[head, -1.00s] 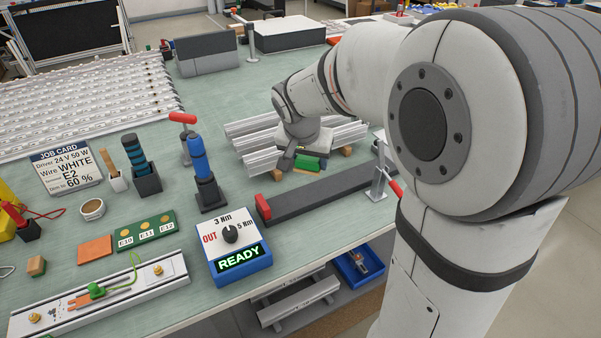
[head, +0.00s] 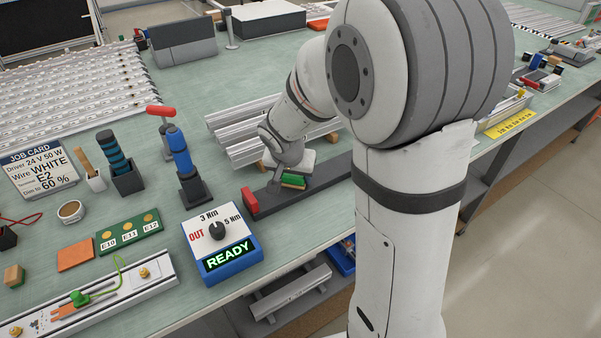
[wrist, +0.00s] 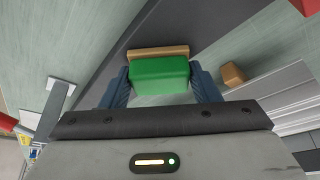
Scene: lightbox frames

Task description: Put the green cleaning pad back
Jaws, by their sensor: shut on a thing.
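The green cleaning pad (wrist: 160,75) is a green block with a tan strip along one side. It sits between the two fingers of my gripper (wrist: 162,88) in the wrist view, and the fingers are shut on it. In the head view the green pad (head: 293,181) shows just under my gripper (head: 287,178), above or beside the dark grey bar (head: 322,182) with a red end. I cannot tell whether the pad touches the bar. My wrist hides part of the pad.
Aluminium profiles (head: 236,146) lie on wooden blocks behind the gripper. A torque box reading READY (head: 222,245), a blue-handled driver in a stand (head: 182,165), an orange square (head: 75,255) and a green E10–E12 board (head: 128,232) stand to the left. The table's front edge is close.

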